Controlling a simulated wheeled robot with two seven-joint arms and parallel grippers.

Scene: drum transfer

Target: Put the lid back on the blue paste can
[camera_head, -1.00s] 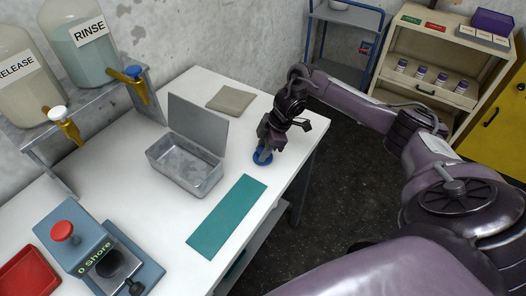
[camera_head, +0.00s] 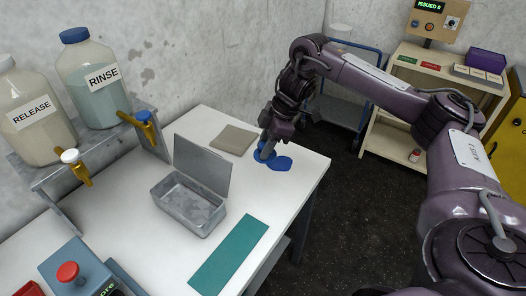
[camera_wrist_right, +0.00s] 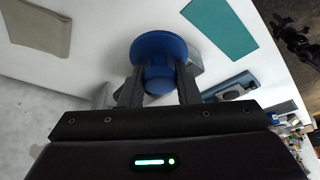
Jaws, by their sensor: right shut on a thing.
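My right gripper (camera_head: 266,152) is over the back right of the white table, pointing down. In the right wrist view its fingers (camera_wrist_right: 159,88) are shut on the narrow part of a round blue piece (camera_wrist_right: 158,47), a wide disc that looks like a lid with a knob. In the head view the blue piece (camera_head: 261,158) is partly behind the fingers. A second flat blue round shape (camera_head: 283,164) adjoins it on the right. I cannot tell whether this is the can's top or whether the two touch. My left gripper is not in view.
An open metal box (camera_head: 190,205) stands left of the gripper. A grey cloth (camera_head: 233,139) lies behind it and a teal mat (camera_head: 229,256) in front. Release and rinse bottles (camera_head: 98,82) stand at the left. The table's right edge is close to the gripper.

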